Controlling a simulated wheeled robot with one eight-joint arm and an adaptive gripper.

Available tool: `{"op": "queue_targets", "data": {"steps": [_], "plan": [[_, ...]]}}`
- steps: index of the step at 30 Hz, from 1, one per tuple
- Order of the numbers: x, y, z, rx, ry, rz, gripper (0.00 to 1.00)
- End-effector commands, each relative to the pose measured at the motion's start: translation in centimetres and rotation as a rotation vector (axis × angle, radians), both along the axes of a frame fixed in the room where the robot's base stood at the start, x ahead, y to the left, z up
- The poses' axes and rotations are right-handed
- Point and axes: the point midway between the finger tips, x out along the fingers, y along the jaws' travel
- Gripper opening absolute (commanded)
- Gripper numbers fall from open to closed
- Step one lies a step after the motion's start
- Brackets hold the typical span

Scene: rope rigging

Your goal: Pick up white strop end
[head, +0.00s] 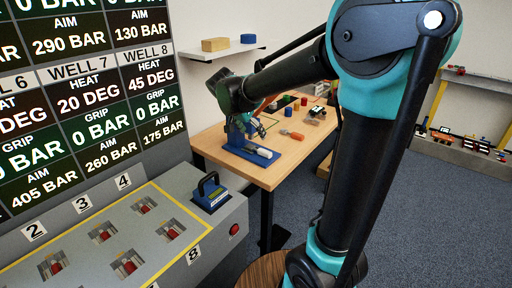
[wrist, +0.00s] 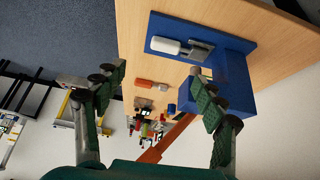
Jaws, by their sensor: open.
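A white rounded piece (wrist: 165,45), which looks like the white strop end, lies on a blue plate (wrist: 222,45) beside a grey metal part (wrist: 198,50). In the head view the white piece (head: 265,152) is small, at the front of the blue stand (head: 242,150) on the wooden table. In the head view my gripper is small near the blue stand and hard to make out. No rope can be clearly told.
The wooden table (head: 225,142) also holds an orange-handled item (head: 292,134) and several small coloured objects. An orange bar (wrist: 168,140) rises near the right finger. A grey console (head: 80,255) stands at the front left. A wall shelf (head: 222,52) is above the table.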

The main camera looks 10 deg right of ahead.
Motion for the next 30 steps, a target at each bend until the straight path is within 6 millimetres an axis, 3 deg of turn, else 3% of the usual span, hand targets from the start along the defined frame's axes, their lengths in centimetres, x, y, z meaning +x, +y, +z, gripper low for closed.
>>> {"op": "queue_targets", "data": {"steps": [5,21,30], "plan": [[1.0,0.2,-0.3,-0.002,-0.019,-0.028,0.71],[4.8,-3.6,-8.6,-0.001,-0.017,-0.027,0.71],[5.6,-4.4,-10.3,-0.001,-0.018,-0.026,0.71]]}}
